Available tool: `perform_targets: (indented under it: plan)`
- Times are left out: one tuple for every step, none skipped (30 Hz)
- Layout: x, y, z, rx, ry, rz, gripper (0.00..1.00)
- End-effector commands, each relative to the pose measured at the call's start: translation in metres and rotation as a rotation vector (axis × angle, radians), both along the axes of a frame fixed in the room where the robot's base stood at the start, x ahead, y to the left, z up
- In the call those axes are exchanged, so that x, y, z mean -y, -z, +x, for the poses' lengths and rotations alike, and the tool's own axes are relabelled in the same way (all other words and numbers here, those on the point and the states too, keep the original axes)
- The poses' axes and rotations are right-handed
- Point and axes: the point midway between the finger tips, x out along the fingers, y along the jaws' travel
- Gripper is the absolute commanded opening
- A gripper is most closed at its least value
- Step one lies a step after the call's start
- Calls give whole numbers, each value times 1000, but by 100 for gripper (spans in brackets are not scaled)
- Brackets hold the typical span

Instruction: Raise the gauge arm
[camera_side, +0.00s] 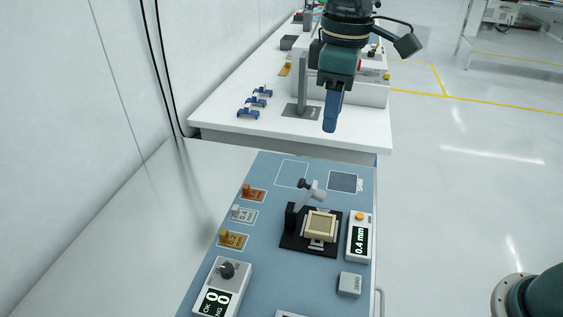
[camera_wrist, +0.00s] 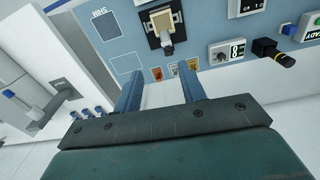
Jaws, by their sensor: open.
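The gauge stands on the blue mat, with a black base (camera_side: 292,242) and a square beige block (camera_side: 320,224) on it. The light grey gauge arm (camera_side: 314,192), with a dark knob, sits tilted at the block's back edge; I cannot tell whether it touches the block. In the wrist view the gauge arm (camera_wrist: 167,42) shows beside the block (camera_wrist: 162,20). A display unit (camera_side: 358,240) to its right reads 0.4 mm. My gripper (camera_side: 330,124) is open and empty, high above and behind the gauge. Its two blue fingers (camera_wrist: 160,88) show apart in the wrist view.
Orange, grey and yellow pieces (camera_side: 232,238) lie in marked spots left of the gauge. A knob box (camera_side: 220,285) stands at front left and a ZERO button (camera_side: 349,284) at front right. A dark square marked SHIM (camera_side: 342,182) lies behind. Blue clamps (camera_side: 254,102) lie on the back table.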

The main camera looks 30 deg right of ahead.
Motion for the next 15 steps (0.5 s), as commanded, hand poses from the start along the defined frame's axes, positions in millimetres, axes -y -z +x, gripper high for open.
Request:
perform_targets:
  plan:
    - [6,-3,-3,10,14,6,41]
    - [9,-4,-5,14,21,7,41]
    - [12,-6,-7,21,30,11,41]
    - [15,-7,-9,24,38,13,41]
    - [18,-8,-10,29,45,15,41]
    - [22,-9,-13,37,55,18,41]
    - [25,-10,-15,40,62,20,41]
    - [28,-11,-17,45,68,23,41]
    - [32,-12,-19,52,78,26,41]
    - [34,-13,-21,55,85,28,41]
    - [37,-14,-23,61,93,31,41]
    - [41,-15,-25,67,103,35,41]
    - [44,-16,-27,72,110,37,41]
    - [46,-17,-30,77,117,39,41]
    - [50,-17,-32,82,127,41,41]
